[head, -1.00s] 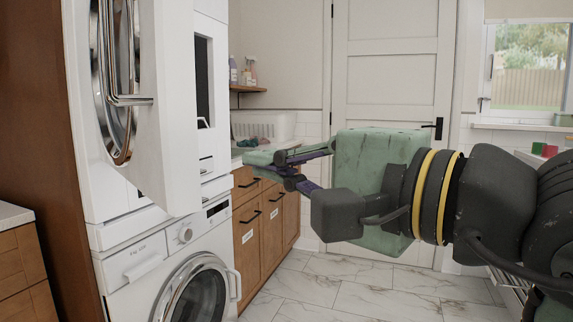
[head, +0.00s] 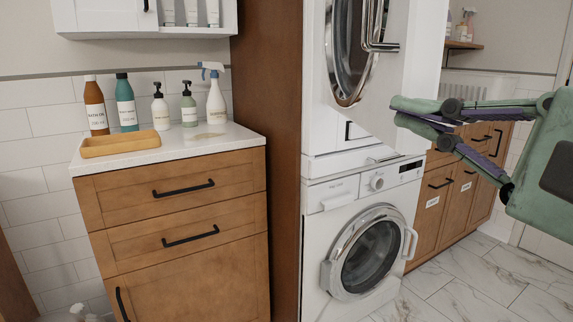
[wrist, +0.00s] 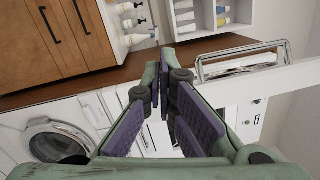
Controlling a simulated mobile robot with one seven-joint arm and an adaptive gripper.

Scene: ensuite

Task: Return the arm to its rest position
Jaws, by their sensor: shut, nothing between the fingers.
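My gripper (head: 398,110) reaches in from the right in the head view, with green and purple fingers. The fingers are shut and hold nothing. It also shows in the wrist view (wrist: 166,75), where the fingertips come together. In the head picture its tips overlap the open white door (head: 410,60) of the upper machine; I cannot tell the gap between them. My arm behind the gripper is mostly out of view.
A front-loading washer (head: 360,255) stands below the open door, which has a chrome handle (head: 381,47). A wooden cabinet (head: 180,215) on the left bears several bottles and a wooden tray (head: 120,143). Marble floor (head: 480,285) is clear at lower right.

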